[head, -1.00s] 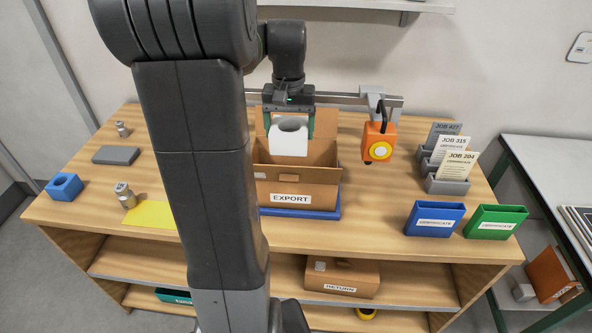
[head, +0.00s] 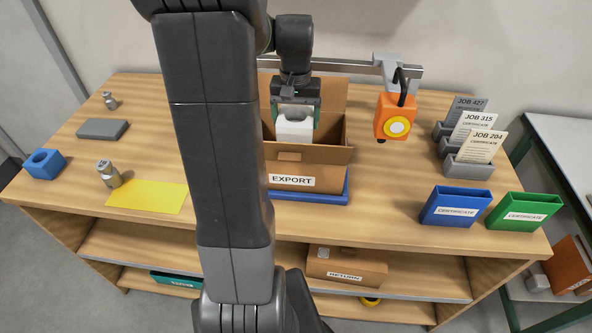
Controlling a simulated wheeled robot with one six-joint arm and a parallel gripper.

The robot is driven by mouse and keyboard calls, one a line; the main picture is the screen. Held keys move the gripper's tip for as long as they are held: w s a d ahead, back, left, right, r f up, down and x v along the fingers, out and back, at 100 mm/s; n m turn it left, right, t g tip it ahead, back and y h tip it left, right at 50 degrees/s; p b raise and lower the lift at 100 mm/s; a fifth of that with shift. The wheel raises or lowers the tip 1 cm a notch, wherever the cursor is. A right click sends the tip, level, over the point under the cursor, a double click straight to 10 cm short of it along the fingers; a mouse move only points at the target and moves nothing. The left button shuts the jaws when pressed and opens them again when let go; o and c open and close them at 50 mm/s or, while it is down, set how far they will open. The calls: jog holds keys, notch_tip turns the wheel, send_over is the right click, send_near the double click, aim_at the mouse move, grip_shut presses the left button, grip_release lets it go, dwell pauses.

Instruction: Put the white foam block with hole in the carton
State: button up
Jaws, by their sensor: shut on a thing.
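The white foam block with a hole (head: 294,130) is between the jaws of my gripper (head: 296,120), which is shut on it. The block is at the mouth of the open brown carton marked EXPORT (head: 318,182), its lower part inside the opening. The carton's near flap and wall hide what lies below the block, so I cannot tell whether it touches the bottom. The carton stands on a blue tray (head: 335,198) on the wooden table.
An orange box with a yellow button (head: 394,117) hangs from a rail right of the carton. Blue (head: 455,206) and green (head: 523,210) certificate holders stand at the front right. A blue block with a hole (head: 44,163), a grey slab (head: 103,129) and metal weights are on the left.

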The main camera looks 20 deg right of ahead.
notch_tip(320, 180, down, 2)
jog(key=shift+f+b, duration=0.25)
jog(key=shift+b, duration=0.1)
notch_tip(320, 180, down, 10)
jog(key=shift+r+p, duration=0.1)
jog(key=shift+p, duration=0.25)
jog(key=shift+f, duration=0.2)
jog(key=o, duration=0.9)
jog(key=shift+r, duration=0.15)
notch_tip(320, 180, up, 12)
jog(key=shift+r, duration=0.1)
